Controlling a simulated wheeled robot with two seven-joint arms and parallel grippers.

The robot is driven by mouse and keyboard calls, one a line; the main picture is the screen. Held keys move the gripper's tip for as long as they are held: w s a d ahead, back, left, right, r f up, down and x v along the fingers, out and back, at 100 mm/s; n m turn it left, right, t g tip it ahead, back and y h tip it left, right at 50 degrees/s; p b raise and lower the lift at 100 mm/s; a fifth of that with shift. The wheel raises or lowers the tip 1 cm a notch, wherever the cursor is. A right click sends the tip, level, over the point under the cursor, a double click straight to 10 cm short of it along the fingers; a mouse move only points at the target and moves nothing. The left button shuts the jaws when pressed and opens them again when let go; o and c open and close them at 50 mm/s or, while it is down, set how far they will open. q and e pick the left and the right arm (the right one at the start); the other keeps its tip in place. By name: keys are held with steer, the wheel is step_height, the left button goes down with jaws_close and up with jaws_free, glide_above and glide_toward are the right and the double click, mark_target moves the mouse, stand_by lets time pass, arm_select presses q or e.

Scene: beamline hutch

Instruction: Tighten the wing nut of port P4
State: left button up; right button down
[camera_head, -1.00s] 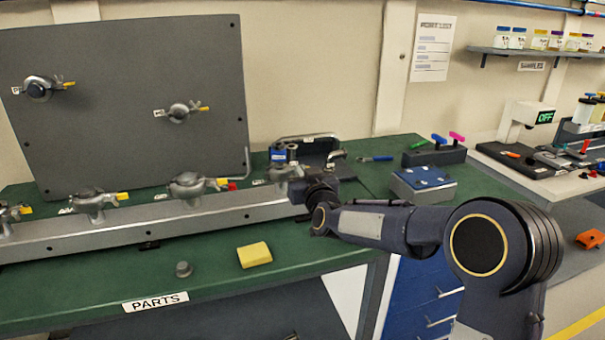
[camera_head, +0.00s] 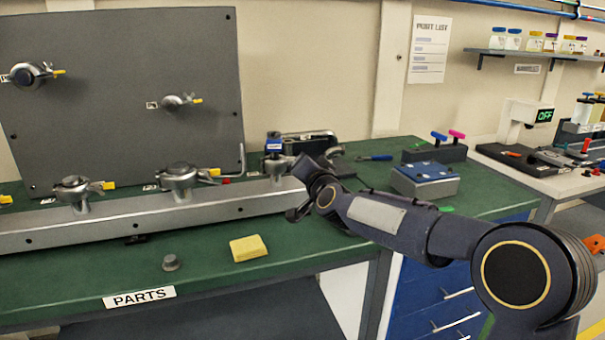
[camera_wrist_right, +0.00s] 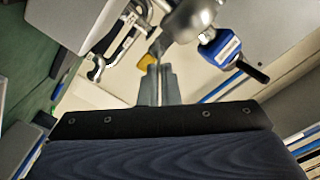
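I cannot read which one is labelled P4. The rail's rightmost port (camera_head: 278,168) has a blue-capped part (camera_head: 273,143) above it, and my right arm's wrist is just right of it. In the right wrist view, a yellow wing nut tip (camera_wrist_right: 147,61) shows at the fingertips of my right gripper (camera_wrist_right: 158,72), beside a metal clamp (camera_wrist_right: 188,20) and a blue part with a black rod (camera_wrist_right: 220,48). The fingers are close together; I cannot tell whether they touch the nut. My left gripper is out of view.
A grey panel (camera_head: 120,110) with two more clamps stands behind the rail. A yellow block (camera_head: 248,248) and a small grey knob (camera_head: 171,263) lie on the green bench (camera_head: 210,262) in front.

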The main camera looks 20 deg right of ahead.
steer(key=shift+d+f+m+b, duration=0.1)
steer(key=shift+f+m+b, duration=0.35)
steer(key=shift+m+b, duration=1.55)
steer(key=shift+a+f+m+b, duration=0.1)
steer(key=shift+f+m+b, duration=0.4)
steer(key=shift+m, duration=2.75)
steer(key=shift+d+f+m+b, duration=0.1)
steer(key=shift+f+m+b, duration=0.25)
steer(key=shift+m+b, duration=1.7)
steer(key=shift+m+p, duration=0.6)
steer(key=shift+m, duration=0.2)
steer(key=c, duration=1.9)
jaws_free()
steer(key=s+b, duration=0.1)
steer(key=s, duration=0.7)
steer(key=shift+d, duration=0.15)
